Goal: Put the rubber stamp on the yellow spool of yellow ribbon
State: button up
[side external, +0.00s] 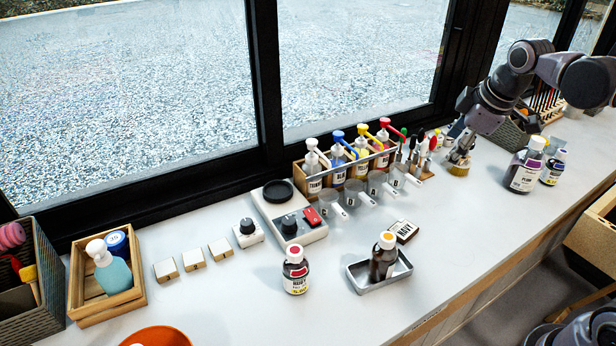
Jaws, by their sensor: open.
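My gripper (461,154) is at the back right of the counter, pointing down, with its fingers around or just above a small yellowish round thing. This thing (457,170) looks like the yellow spool of ribbon and sits on the counter. The fingers cover its top, so I cannot tell whether anything rests on it. I cannot make out the rubber stamp for sure; it may be hidden between the fingers. My gripper is open.
A rack of pump bottles (345,165) stands left of my gripper. A plum-labelled bottle (525,170) stands to its right. A metal tray (364,286) holding a bottle, a dark labelled block (403,231) and a red-capped bottle (296,272) are nearer the front. The counter right of the tray is clear.

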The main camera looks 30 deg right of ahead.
jog(key=s+a+f+m+t+y, duration=0.1)
jog(key=s+a+f+m+t, duration=0.1)
jog(key=s+a+f+m, duration=0.5)
jog(key=shift+s+a+m, duration=0.3)
jog(key=shift+s+m, duration=0.1)
jog(key=shift+s, duration=0.4)
dwell(0.5)
